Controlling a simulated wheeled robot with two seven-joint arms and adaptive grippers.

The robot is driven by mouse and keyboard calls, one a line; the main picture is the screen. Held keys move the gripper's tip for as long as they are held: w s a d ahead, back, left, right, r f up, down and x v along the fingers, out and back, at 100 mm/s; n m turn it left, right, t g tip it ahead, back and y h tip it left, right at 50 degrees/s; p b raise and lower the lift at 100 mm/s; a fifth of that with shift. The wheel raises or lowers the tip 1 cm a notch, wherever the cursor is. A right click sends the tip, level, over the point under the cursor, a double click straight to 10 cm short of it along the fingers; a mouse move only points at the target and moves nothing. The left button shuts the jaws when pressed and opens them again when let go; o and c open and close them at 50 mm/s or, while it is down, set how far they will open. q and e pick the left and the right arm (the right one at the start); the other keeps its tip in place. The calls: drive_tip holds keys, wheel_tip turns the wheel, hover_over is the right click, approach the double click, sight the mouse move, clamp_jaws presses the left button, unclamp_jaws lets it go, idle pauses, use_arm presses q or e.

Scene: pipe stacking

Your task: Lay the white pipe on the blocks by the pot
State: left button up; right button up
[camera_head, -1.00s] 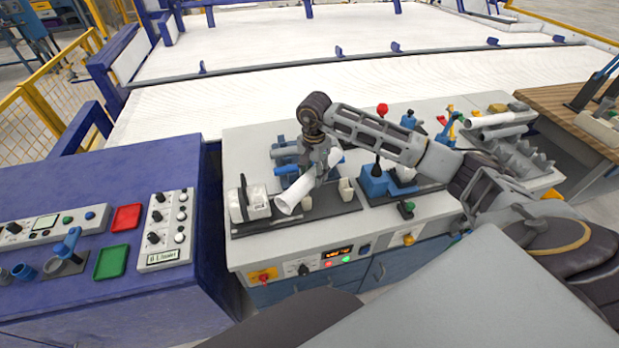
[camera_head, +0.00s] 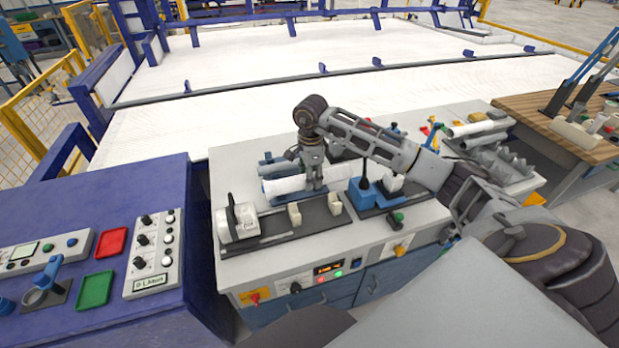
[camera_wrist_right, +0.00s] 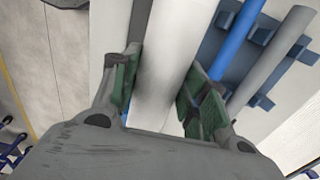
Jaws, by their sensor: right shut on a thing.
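My right gripper (camera_head: 316,184) is shut around the middle of the white pipe (camera_head: 286,185). The pipe runs across the head view, its right end slightly higher in the picture. The right wrist view shows the pipe (camera_wrist_right: 168,62) between the green-padded fingers (camera_wrist_right: 160,98). Two cream blocks (camera_head: 294,214) (camera_head: 335,203) stand on a dark base in front of the pipe. A white, rounded pot-like body (camera_head: 238,222) with a black upright part is at their left. The pipe is apart from the blocks, behind them in the picture. My left gripper is out of view.
A blue rack (camera_wrist_right: 262,38) holding a blue pipe and a grey pipe is close beside the held pipe. A blue device with a black lever (camera_head: 364,192) stands right of the blocks. Grey notched supports (camera_head: 497,160) are farther right.

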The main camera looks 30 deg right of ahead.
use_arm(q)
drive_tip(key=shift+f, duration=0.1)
use_arm(e)
drive_tip(key=shift+f, duration=0.15)
wheel_tip(320, 180, down, 10)
drive_tip(key=b, duration=0.5)
drive_tip(key=shift+b, duration=0.35)
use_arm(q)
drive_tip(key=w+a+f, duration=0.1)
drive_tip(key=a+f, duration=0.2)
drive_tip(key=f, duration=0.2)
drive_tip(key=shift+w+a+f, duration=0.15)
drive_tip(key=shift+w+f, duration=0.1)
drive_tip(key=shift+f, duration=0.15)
use_arm(e)
drive_tip(key=shift+f, duration=0.15)
drive_tip(key=o, duration=1.2)
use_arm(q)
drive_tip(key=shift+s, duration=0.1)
